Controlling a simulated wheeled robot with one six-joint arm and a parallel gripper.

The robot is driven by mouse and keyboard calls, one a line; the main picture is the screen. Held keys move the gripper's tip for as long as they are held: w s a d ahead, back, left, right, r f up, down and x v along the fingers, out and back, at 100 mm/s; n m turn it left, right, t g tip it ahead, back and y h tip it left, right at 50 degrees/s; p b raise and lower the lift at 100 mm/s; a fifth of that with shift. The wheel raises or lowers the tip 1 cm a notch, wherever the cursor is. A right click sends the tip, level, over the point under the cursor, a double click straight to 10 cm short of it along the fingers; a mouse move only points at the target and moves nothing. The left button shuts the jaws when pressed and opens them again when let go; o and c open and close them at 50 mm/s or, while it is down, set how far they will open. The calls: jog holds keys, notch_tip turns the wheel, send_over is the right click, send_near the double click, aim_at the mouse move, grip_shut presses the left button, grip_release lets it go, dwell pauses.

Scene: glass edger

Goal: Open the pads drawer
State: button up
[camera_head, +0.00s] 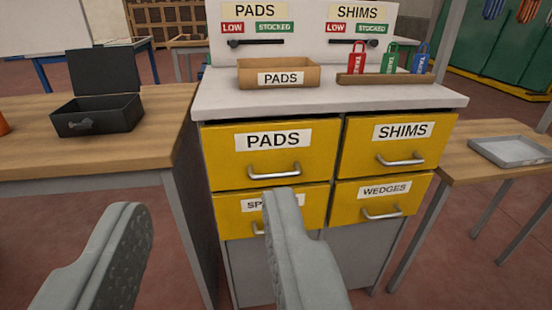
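The pads drawer (234,159) is the upper left yellow drawer of the cabinet, with a white PADS label. It looks shut. Its metal handle (274,171) is a horizontal bar below the label. My gripper (205,212) is in the foreground with its two grey fingers wide apart and nothing between them. The right fingertip shows just below the handle in the picture, but the finger appears nearer to the camera and apart from it. That finger hides part of the lower left drawer and its label.
The SHIMS drawer (358,156) and WEDGES drawer (344,207) are to the right. On the cabinet top stand a PADS box (248,73) and a rack (372,79) with coloured tags. Wooden tables flank the cabinet; the left one (160,120) holds an open black box (112,116).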

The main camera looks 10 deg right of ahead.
aim_at(278, 177)
jog(key=shift+c, duration=0.3)
jog(key=w+f+m+h, duration=0.2)
jog(key=w+f+m, duration=0.55)
jog(key=w, duration=0.25)
jog(key=w+f+m+h, duration=0.1)
jog(key=w+f+m, duration=0.65)
jog(key=w, duration=0.25)
jog(key=w+d+f+m+g+h, duration=0.3)
jog(key=f+m, duration=0.4)
jog(key=f, duration=0.2)
jog(key=x, duration=1.7)
jog(key=shift+w+r, duration=0.15)
jog(key=shift+w, duration=0.3)
grip_shut()
